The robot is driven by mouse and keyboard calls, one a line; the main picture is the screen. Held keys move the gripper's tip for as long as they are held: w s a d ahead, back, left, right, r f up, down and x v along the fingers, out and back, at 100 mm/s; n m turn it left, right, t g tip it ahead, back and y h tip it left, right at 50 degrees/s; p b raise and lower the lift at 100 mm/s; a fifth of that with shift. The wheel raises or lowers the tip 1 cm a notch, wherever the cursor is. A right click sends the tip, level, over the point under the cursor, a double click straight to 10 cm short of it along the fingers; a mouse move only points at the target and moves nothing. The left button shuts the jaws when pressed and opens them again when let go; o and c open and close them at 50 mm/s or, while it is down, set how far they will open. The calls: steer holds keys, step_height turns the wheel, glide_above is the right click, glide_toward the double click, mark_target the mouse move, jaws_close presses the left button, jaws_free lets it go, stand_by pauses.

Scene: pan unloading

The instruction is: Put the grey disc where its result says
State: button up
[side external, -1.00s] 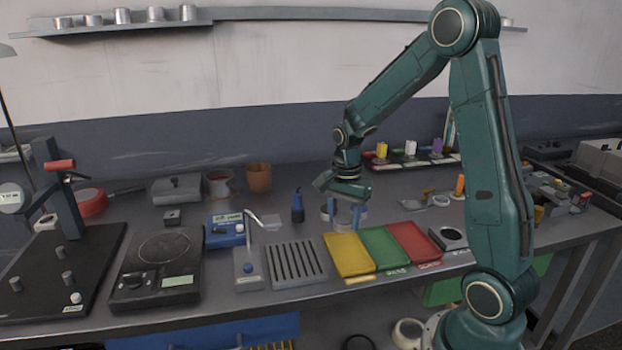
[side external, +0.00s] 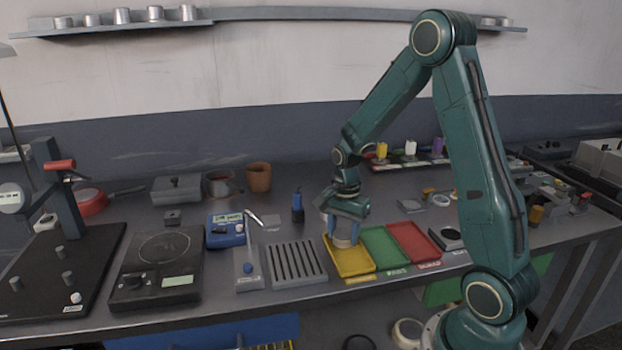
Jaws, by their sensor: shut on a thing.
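My gripper (side external: 345,235) points down over the back part of the yellow tray (side external: 355,268). It is shut on the grey disc (side external: 344,243), which shows as a pale grey round piece between the blue fingers. I cannot tell whether the disc touches the tray floor. The green tray (side external: 386,250) and the red tray (side external: 418,243) lie side by side to the right and look empty.
A slotted grey rack (side external: 296,266) lies left of the yellow tray. A small grey device with a lever (side external: 248,268), a blue meter (side external: 226,232) and a black hot plate (side external: 158,268) stand further left. A dark blue bottle (side external: 297,208) stands behind the rack.

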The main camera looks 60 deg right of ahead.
mark_target(343, 233)
steer(key=shift+f, duration=0.1)
steer(key=o, duration=0.8)
step_height(343, 233, up, 12)
steer(key=shift+r, duration=0.1)
stand_by(0.3)
steer(key=shift+a+r, duration=0.1)
stand_by(0.4)
steer(key=shift+s+a+r+n+t, duration=0.95)
steer(key=shift+s+a+r+n, duration=0.4)
steer(key=shift+s+a+n, duration=1.45)
steer(key=shift+s+a+r+n+t, duration=0.9)
steer(key=shift+s+a+r+n, duration=0.45)
steer(key=shift+s+a+n, duration=1.5)
steer(key=shift+s+a+r+n+t, duration=1.15)
steer(key=shift+s+a+n, duration=1.05)
steer(key=shift+n, duration=1.15)
